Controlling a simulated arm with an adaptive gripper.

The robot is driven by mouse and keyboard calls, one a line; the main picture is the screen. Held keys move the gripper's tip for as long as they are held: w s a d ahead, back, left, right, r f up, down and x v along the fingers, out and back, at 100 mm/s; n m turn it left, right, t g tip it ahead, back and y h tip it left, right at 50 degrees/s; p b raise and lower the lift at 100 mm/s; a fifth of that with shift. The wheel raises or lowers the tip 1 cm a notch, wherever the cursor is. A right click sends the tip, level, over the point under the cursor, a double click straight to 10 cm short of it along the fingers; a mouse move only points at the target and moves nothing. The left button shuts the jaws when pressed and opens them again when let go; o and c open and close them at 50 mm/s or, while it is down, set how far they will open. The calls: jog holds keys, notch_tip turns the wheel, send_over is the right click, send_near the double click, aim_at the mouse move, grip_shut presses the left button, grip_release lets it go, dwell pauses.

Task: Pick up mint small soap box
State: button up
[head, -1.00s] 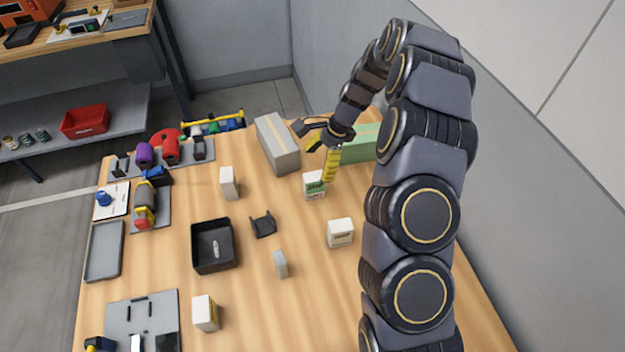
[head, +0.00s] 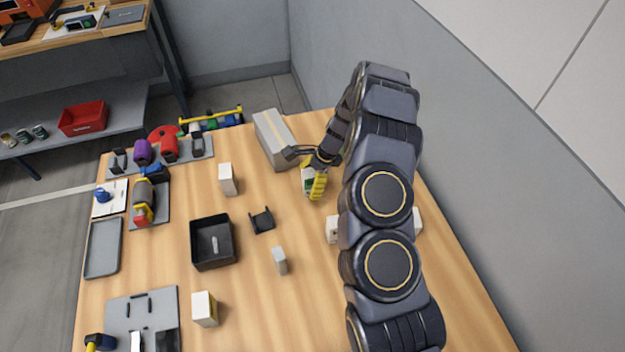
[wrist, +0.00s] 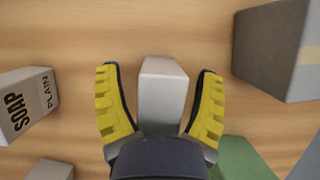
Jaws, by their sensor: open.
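In the wrist view a small pale box (wrist: 163,95) stands between the two yellow-padded fingers of my gripper (wrist: 158,78). The fingers are spread, with a gap on each side of the box. No label shows on it from this angle.
A box marked SOAP PLAIN (wrist: 28,103) lies left of my gripper. A large grey box (head: 276,140) is close by at the back, and a green box (wrist: 242,160) at lower right. A black bin (head: 213,262) and several small boxes stand farther left.

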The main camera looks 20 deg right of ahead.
grip_shut()
dwell(0.3)
